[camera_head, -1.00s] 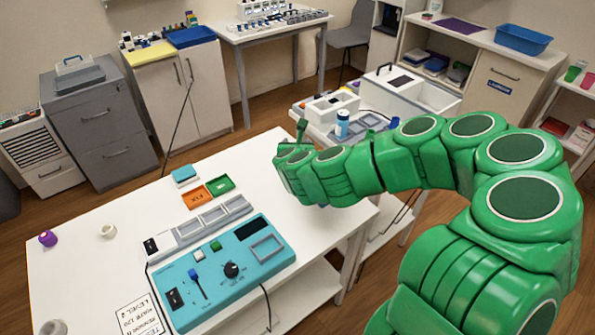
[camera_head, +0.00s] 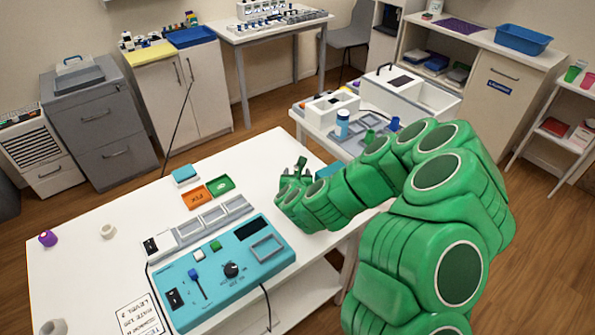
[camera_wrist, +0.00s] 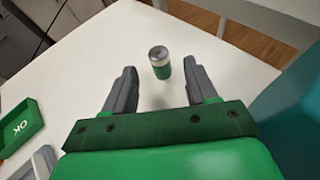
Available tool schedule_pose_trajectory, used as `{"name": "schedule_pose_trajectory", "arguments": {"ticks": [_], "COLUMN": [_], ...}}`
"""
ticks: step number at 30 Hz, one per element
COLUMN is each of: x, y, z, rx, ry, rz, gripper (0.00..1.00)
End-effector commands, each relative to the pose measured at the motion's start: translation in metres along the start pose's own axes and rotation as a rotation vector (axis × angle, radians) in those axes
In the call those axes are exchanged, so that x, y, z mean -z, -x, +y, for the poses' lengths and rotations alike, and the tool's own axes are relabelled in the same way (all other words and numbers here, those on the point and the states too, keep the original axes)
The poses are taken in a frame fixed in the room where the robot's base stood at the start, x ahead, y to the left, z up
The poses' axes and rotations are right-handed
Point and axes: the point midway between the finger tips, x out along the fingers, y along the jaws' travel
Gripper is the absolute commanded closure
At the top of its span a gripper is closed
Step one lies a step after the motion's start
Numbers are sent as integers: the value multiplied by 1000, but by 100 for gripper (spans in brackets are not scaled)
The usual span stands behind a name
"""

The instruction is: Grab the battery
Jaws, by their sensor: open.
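The battery (camera_wrist: 161,66) is a small green cylinder with a silver top. In the head view my gripper (camera_head: 297,172) is over the right back part of the white table (camera_head: 110,200). I cannot make out the battery in the head view; my arm may hide it.
A teal test device (camera_head: 225,275) and a grey slotted tray (camera_head: 200,228) lie left of my arm. A green OK tray (camera_head: 220,185) and an orange tray (camera_head: 196,197) sit behind them. A second table (camera_head: 370,135) with equipment stands close behind my arm.

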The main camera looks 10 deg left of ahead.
Motion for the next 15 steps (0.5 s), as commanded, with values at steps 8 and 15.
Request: {"name": "schedule_pose_trajectory", "arguments": {"ticks": [8, 15], "x": [0, 0], "y": [-16, -32], "z": [0, 0], "rx": [1, 1], "ry": [3, 4], "rz": [-2, -1], "gripper": [43, 43]}}
